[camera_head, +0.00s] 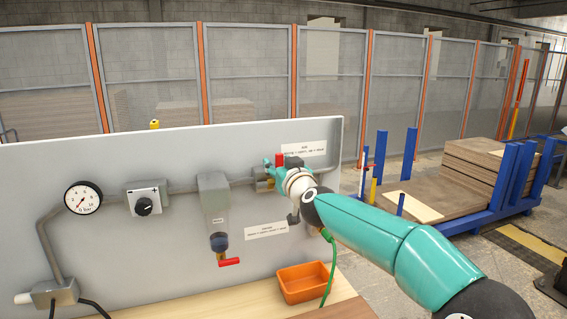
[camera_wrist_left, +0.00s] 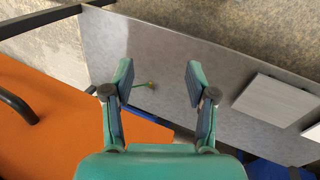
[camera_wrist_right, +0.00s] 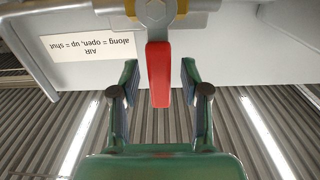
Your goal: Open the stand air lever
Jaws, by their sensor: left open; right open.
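The red air lever (camera_wrist_right: 158,75) points up from a brass valve (camera_wrist_right: 156,12) on the grey pipe, across the pipe's line. In the head view the lever (camera_head: 280,159) shows only in part beside my right gripper (camera_head: 273,163). In the right wrist view my right gripper (camera_wrist_right: 158,82) is open, with one finger on each side of the lever and gaps showing on both sides. The label (camera_wrist_right: 90,45) there reads "AIR along = open, up = shut". My left gripper (camera_wrist_left: 159,78) is open and empty; it is outside the head view.
The panel (camera_head: 120,165) carries a gauge (camera_head: 83,198), a knob (camera_head: 144,206) and a filter bowl (camera_head: 216,210) with a second red handle (camera_head: 229,262). An orange bin (camera_head: 303,283) and green cable (camera_head: 330,265) are below. Boards (camera_head: 470,175) lie on a blue rack at right.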

